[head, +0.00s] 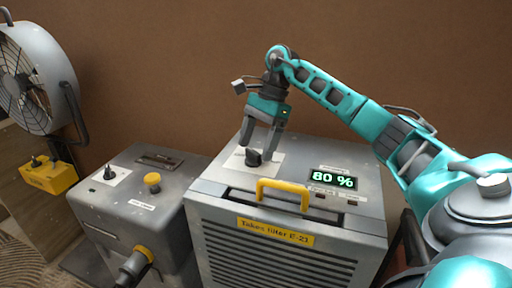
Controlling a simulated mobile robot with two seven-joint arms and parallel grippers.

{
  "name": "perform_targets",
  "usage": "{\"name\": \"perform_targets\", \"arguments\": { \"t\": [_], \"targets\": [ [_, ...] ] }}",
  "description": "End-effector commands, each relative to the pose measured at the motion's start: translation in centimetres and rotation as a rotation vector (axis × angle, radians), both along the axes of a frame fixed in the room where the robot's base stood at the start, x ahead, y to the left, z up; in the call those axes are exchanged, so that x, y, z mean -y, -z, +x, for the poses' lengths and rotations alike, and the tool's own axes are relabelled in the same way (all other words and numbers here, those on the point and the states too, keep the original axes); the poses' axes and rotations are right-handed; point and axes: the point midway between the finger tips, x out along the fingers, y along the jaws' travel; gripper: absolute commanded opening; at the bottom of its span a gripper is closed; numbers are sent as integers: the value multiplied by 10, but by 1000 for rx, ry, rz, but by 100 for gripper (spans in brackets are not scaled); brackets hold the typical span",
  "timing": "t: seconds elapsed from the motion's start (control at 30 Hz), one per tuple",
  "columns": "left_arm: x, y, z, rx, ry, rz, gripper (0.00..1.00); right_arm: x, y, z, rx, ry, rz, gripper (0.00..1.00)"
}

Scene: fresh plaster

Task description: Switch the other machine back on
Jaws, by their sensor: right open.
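A grey machine (290,220) with a louvred front stands in the middle, with a yellow handle and a green display (334,179) reading 80 %. A black knob (253,158) sits on a pale plate on its top. My right gripper (260,150) points down with its fingers apart, at the black knob; I cannot tell whether they touch it. A second grey machine (150,215) stands to the left, with a yellow knob (152,180) and a small dark switch (109,173) on a white plate on top. My left gripper is out of view.
A large grey fan (35,80) stands at the far left, with a yellow box (48,177) bearing dark switches below it. A yellow label (275,232) on the middle machine reads "Takes filter E-21". A brown wall (170,70) closes the back.

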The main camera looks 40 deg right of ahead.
Motion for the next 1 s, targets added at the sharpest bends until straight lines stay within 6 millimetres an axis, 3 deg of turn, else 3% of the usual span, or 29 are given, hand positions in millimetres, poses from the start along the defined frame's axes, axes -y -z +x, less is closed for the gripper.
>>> {"name": "perform_targets", "arguments": {
  "t": [0.37,1.0],
  "targets": [
    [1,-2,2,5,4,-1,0,-3,7,0,1,0,1,77],
    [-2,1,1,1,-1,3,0,-3,7,0,0,0,1,21]
  ]
}}
